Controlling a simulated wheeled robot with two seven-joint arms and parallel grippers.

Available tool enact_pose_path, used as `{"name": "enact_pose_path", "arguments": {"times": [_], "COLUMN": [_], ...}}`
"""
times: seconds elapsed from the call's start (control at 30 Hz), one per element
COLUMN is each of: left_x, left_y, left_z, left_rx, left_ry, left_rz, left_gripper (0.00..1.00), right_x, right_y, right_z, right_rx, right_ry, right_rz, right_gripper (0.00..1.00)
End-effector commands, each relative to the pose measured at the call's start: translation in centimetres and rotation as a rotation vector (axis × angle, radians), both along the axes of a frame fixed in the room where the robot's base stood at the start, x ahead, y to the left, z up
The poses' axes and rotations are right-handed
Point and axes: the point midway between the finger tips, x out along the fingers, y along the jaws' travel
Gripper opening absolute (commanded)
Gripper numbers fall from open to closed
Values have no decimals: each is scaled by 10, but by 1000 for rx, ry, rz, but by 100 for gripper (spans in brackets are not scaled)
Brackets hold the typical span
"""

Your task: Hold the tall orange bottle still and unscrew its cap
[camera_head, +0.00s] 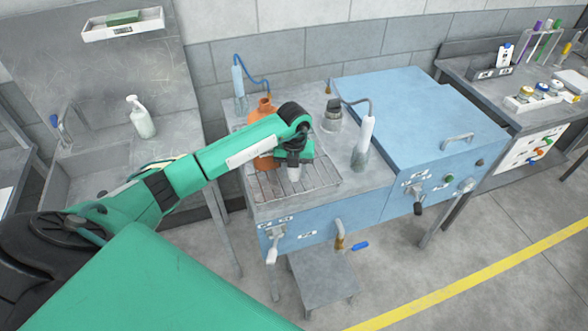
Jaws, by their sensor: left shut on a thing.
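The tall orange bottle (264,161) stands upright on the slatted metal grate at the left end of the blue bench. Its neck shows above my left forearm, and the arm hides its middle. I cannot make out a cap on the neck. My left gripper (294,173) points down over the grate, just right of the bottle and apart from its neck. It is shut on a small pale thing, too small to identify. My right gripper is not in view.
The blue lid (425,110) fills the bench's right. A sink with a pump bottle (142,119) lies left.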

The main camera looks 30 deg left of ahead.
Motion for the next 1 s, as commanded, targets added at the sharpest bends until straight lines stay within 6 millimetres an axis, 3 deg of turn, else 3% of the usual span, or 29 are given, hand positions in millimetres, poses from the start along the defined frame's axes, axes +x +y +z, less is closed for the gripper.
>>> {"name": "enact_pose_path", "arguments": {"times": [0.1, 0.13, 0.23, 0.67, 1.0], "left_x": [0, 0, 0, 1, 1], "left_y": [0, 0, 0, 0, 0], "left_z": [-4, -4, -2, 6, 75], "left_rx": [0, 0, 0, 0, 1], "left_ry": [0, 0, 0, -2, -5], "left_rz": [0, 0, 0, -1, -1], "left_gripper": [11, 41, 60, 60, 60], "right_x": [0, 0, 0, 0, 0], "right_y": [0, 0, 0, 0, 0], "right_z": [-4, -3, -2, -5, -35], "right_rx": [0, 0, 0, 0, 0], "right_ry": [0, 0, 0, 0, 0], "right_rz": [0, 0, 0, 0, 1], "right_gripper": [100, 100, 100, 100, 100]}}
